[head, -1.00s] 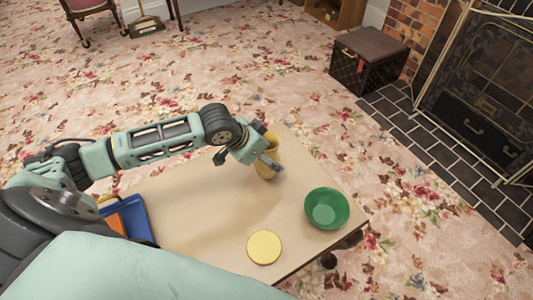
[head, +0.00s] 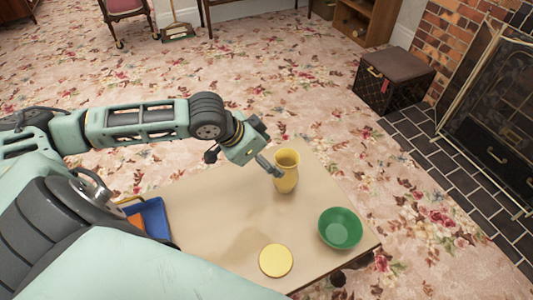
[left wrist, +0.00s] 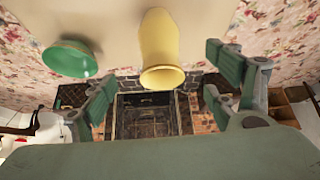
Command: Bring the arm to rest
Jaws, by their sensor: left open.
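My left gripper (head: 265,166) is above the table beside a yellow vase (head: 286,172), on the vase's left in the head view. In the left wrist view my left gripper (left wrist: 165,88) has its fingers wide apart and nothing between them touches them. The yellow vase also shows in the left wrist view (left wrist: 160,45), beyond the fingers. The vase stands upright on the beige table (head: 215,215). My right gripper is in neither view.
A green bowl (head: 340,228) and a round yellow disc (head: 275,261) are on the table's right and front parts. A blue tray (head: 155,218) with something orange is at the table's left edge. A dark box stool (head: 393,78) stands on the floor near the brick fireplace (head: 450,38).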

